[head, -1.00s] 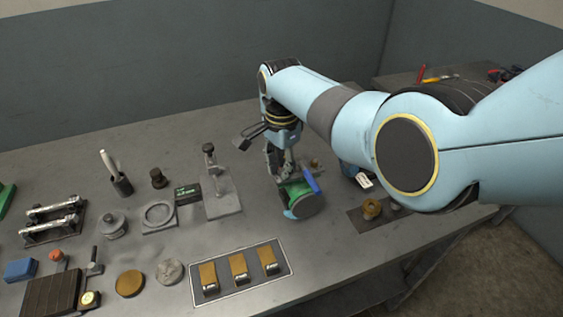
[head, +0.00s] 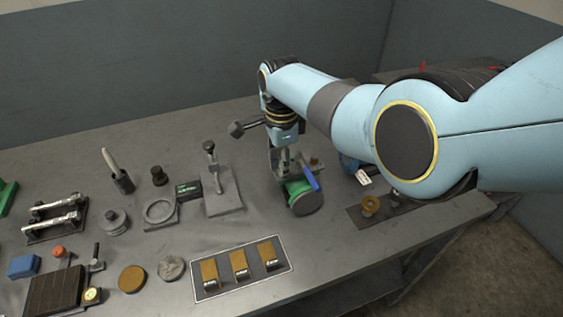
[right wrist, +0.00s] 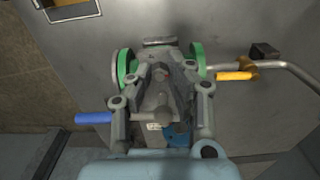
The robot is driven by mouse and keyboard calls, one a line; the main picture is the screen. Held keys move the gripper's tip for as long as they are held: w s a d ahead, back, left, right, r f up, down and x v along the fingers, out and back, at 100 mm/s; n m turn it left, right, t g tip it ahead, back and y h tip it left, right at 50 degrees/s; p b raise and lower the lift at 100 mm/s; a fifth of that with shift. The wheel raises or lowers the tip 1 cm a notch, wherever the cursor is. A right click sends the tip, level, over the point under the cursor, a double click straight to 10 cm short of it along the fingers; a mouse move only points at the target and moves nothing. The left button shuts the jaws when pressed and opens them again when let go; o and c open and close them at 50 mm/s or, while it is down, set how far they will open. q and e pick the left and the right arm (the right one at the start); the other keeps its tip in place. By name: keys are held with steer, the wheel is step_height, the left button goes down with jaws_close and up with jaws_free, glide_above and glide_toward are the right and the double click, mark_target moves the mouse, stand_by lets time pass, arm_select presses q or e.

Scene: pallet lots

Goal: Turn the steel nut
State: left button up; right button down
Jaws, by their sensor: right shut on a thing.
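My right gripper (head: 284,168) points down at a green-and-grey fitting (head: 302,196) with a blue handle (head: 311,178) on the bench. In the right wrist view its fingers (right wrist: 161,74) are close together, shut on a part of the fitting between two green-edged discs (right wrist: 124,66). The gripped part is mostly hidden, so I cannot tell whether it is the steel nut. A small grey piece (head: 394,199) stands beside a brass-coloured piece (head: 371,205) on a brown plate to the right. It is partly hidden by my arm. My left gripper is out of view.
A clamp stand (head: 222,203) stands left of the gripper. A framed tray (head: 216,293) with three brass-coloured blocks lies at the front. Several small tools and parts fill the left of the bench. Clear bench lies between the tray and the brown plate.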

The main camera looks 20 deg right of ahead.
steer(key=c, duration=1.5)
jaws_free()
steer(key=shift+c, duration=0.2)
step_height(320, 180, up, 12)
